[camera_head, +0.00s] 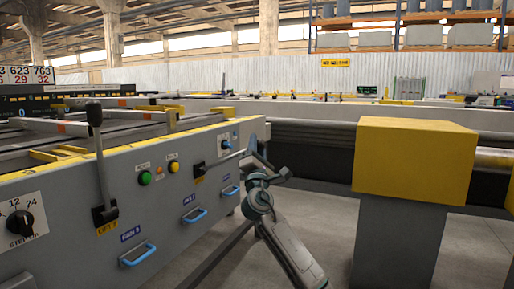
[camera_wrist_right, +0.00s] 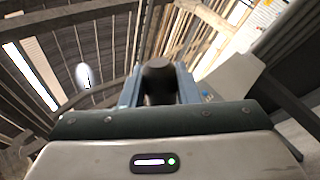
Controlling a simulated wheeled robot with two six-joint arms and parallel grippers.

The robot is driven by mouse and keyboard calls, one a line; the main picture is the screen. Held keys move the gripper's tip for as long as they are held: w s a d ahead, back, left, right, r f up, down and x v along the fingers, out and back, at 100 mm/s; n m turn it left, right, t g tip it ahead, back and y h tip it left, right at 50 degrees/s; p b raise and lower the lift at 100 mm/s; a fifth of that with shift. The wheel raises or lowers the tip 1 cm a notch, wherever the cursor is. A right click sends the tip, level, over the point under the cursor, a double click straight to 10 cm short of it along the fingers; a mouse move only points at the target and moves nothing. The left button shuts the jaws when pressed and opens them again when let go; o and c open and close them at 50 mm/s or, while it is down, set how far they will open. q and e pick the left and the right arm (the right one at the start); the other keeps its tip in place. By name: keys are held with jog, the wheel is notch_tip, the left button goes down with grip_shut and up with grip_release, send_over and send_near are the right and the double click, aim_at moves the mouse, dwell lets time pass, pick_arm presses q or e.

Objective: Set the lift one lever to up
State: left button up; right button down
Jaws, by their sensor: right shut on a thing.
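A lever with a black knob (camera_head: 94,113) stands upright on the front panel at the left in the head view. A yellow label (camera_head: 107,228) below it starts with "LIFT"; its digit is not clear. A second lever (camera_head: 222,162) sticks out to the right from a black mount (camera_head: 198,172), close to level with a slight rise. My right gripper (camera_head: 254,156) is at its outer end. In the right wrist view the gripper (camera_wrist_right: 158,88) is shut on this lever's black knob (camera_wrist_right: 158,72), between its blue fingers. My left gripper is not in view.
The panel (camera_head: 150,200) also carries a green button (camera_head: 145,178), an orange button (camera_head: 173,167), a rotary knob (camera_head: 20,224) and several blue handles (camera_head: 138,255). A yellow-topped grey post (camera_head: 415,160) stands to the right of my right arm. Open floor lies between them.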

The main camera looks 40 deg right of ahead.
jog(key=c, duration=1.1)
grip_release()
jog(key=p+v, duration=0.2)
jog(key=v, duration=0.9)
jog(key=shift+d, duration=0.1)
jog(key=shift+w, duration=0.1)
